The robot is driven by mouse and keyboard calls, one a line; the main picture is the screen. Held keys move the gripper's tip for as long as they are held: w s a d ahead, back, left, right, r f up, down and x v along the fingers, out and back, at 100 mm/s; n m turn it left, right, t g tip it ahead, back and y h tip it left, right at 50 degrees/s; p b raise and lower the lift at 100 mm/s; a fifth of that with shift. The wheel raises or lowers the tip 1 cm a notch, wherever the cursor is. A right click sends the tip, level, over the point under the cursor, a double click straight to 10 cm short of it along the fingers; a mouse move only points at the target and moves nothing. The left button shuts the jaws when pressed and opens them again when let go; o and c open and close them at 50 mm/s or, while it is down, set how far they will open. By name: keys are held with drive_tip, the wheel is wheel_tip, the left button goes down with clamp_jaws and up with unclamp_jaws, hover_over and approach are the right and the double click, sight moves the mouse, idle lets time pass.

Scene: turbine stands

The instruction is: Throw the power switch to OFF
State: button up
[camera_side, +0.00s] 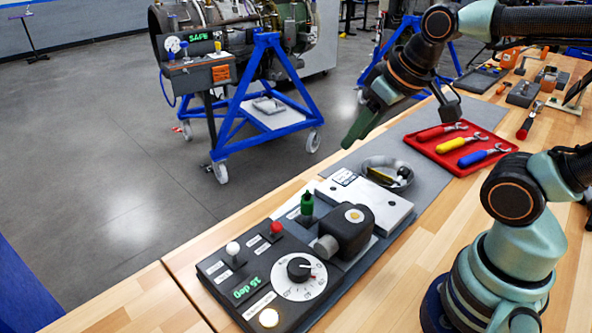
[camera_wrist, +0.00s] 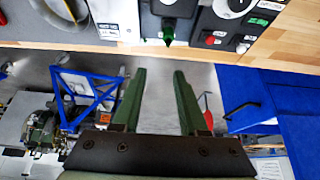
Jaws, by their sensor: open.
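A dark control panel (camera_side: 238,292) on the bench carries a white-tipped lever (camera_side: 233,248), a red-tipped lever (camera_side: 276,228) and a green-tipped lever (camera_side: 307,203), all roughly upright. Their labels are too small to read, so I cannot tell which is the power switch. The wrist view shows the green lever (camera_wrist: 168,30), the red lever (camera_wrist: 210,40) and the white lever (camera_wrist: 242,47) along its top edge. My gripper (camera_wrist: 159,75) is open and empty, its green fingers apart. In the side view it hangs above the bench's far edge, behind and right of the levers, touching none.
A red tray (camera_side: 461,145) holds wrenches. A blue stand (camera_side: 265,110) is on the floor.

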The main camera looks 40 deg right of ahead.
drive_tip(key=c, duration=0.6)
drive_tip(key=shift+w+a+f+n, duration=0.15)
drive_tip(key=shift+a+n, duration=0.15)
drive_tip(key=shift+n, duration=0.15)
drive_tip(key=shift+w+a+f+n, duration=0.1)
drive_tip(key=shift+a+n, duration=0.15)
drive_tip(key=shift+n, duration=0.2)
clamp_jaws()
drive_tip(key=a+f+n+y, duration=0.1)
drive_tip(key=a+f+n, duration=0.2)
drive_tip(key=a+n, duration=0.4)
drive_tip(key=a+f+n+g+y, duration=0.1)
drive_tip(key=a+f+n, duration=0.3)
drive_tip(key=n, duration=1.3)
drive_tip(key=shift+s+a+f+n+g, duration=0.15)
drive_tip(key=shift+a+f+n+g, duration=0.15)
drive_tip(key=shift+a, duration=1.4)
